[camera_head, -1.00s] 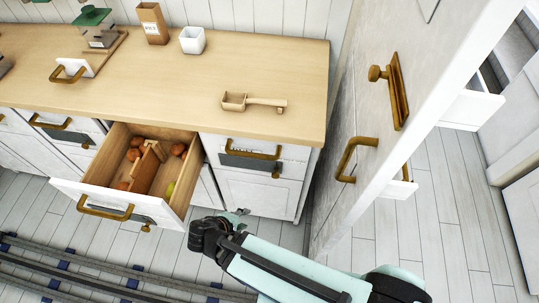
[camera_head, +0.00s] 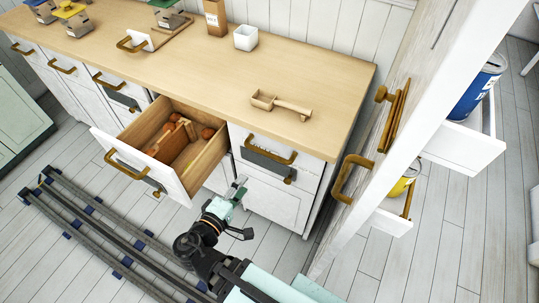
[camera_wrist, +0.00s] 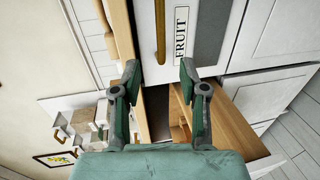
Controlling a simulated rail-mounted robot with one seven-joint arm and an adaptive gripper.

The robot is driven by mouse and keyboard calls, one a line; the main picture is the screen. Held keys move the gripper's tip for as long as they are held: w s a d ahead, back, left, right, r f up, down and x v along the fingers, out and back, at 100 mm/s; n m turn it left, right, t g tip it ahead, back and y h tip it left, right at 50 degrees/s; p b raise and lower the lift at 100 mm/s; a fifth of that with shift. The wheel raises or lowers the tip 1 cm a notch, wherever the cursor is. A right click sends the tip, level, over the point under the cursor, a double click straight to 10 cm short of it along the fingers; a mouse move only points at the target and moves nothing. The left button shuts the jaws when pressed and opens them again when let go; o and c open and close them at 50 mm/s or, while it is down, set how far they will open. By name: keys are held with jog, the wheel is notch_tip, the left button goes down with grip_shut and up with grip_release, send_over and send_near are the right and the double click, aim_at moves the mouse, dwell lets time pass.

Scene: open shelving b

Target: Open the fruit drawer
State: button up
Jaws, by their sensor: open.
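My gripper (camera_head: 239,186) is open and empty, in front of the cabinet and below the fruit drawer's handle in the head view. In the wrist view the two fingers (camera_wrist: 158,71) are spread apart, with the handle's end just beyond the gap between them. They are apart from the handle.
The neighbouring drawer (camera_head: 210,160) stands pulled out on the left, holding round brown-orange items and a wooden divider. A wooden scoop (camera_head: 282,106) and a white cup (camera_head: 246,38) are on the counter (camera_head: 335,85). A tall door (camera_head: 400,130) with brass handles stands to the right.

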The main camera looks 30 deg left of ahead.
aim_at(267, 152)
jog(key=p+x, duration=0.1)
jog(key=x, duration=1.5)
jog(key=shift+w+f, duration=0.1)
grip_shut()
